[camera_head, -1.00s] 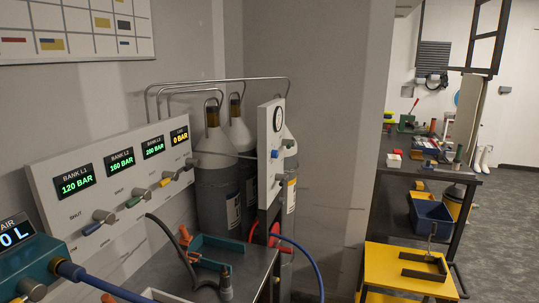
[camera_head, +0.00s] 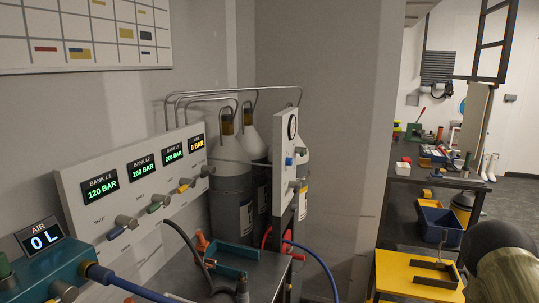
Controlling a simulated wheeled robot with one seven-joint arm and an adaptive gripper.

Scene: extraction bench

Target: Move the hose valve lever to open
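A black hose (camera_head: 188,238) arcs over the front of the bench and down toward a teal bracket (camera_head: 232,270). An orange-red fitting (camera_head: 202,241) stands at the bracket's left end, and a dark grey upright end piece (camera_head: 242,291) is cut by the bottom edge. I cannot tell which part is the hose valve lever or how it is set. The wall panel (camera_head: 75,182) has a row of grey valve knobs, with blue (camera_head: 115,233), green (camera_head: 153,207) and yellow (camera_head: 184,187) handles. My gripper is not in view.
Gas cylinders (camera_head: 230,175) stand behind an upright white gauge panel (camera_head: 284,165). A teal unit (camera_head: 75,262) reading "0 L" is at lower left. A blue hose (camera_head: 318,262) runs beside the bench. A yellow table (camera_head: 395,277) and dark workbench (camera_head: 405,180) stand right.

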